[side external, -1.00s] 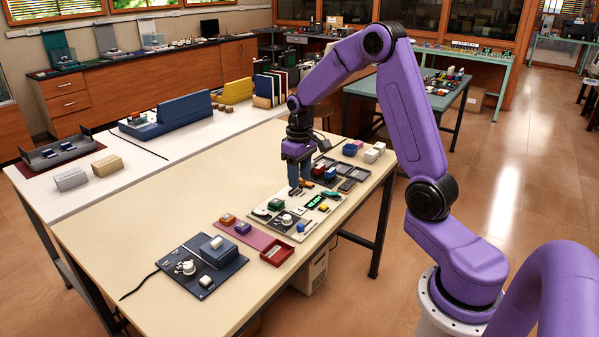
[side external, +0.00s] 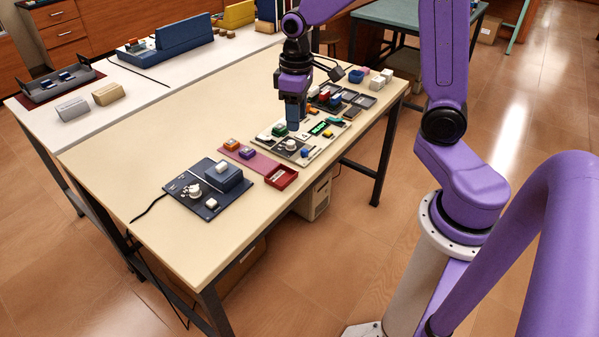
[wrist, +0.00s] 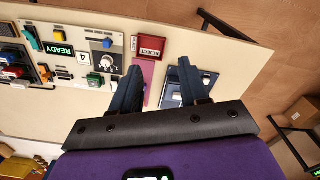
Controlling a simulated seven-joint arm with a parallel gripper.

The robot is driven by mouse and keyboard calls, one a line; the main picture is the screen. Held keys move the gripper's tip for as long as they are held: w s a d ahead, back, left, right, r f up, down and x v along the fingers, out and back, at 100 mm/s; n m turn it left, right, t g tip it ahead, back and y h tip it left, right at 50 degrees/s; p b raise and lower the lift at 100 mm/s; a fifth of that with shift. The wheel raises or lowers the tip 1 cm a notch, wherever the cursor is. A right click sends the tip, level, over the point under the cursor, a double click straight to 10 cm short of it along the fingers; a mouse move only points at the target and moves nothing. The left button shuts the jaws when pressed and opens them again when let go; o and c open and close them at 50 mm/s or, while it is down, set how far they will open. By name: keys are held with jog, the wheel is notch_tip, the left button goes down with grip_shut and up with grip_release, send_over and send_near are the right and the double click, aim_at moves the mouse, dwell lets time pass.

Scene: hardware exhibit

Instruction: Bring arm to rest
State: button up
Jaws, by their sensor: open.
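My gripper (side external: 293,127) hangs pointing down over the wooden table (side external: 130,160), close to the light panel board (side external: 314,151). In the wrist view my gripper (wrist: 160,64) is open, with its two dark fingers apart and nothing between them. Beyond the gap lie the red REJECT tray (wrist: 151,47) and the pink mat (wrist: 148,81). The dark blue panel (wrist: 208,78) is partly hidden behind the right finger. The board's green READY display (wrist: 59,49) and white knob (wrist: 106,63) lie left of the fingers. I cannot tell the exact height of the fingertips.
The dark blue panel (side external: 233,186) with a white knob stands at the table's near side. Small orange (side external: 231,144) and purple (side external: 247,152) blocks sit by the red tray (side external: 281,177). Dark trays (side external: 359,99) with blocks lie behind. The table's left part is clear.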

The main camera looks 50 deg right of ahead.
jog(key=s+a+r+n, duration=0.1)
jog(key=s+a+n, duration=0.2)
jog(key=s, duration=0.8)
jog(key=s+a+r+n, duration=0.1)
jog(key=s+a+n, duration=0.2)
jog(key=s, duration=0.9)
jog(key=shift+s+a+n, duration=0.15)
jog(key=shift+a+n, duration=0.05)
jog(key=shift+n, duration=1)
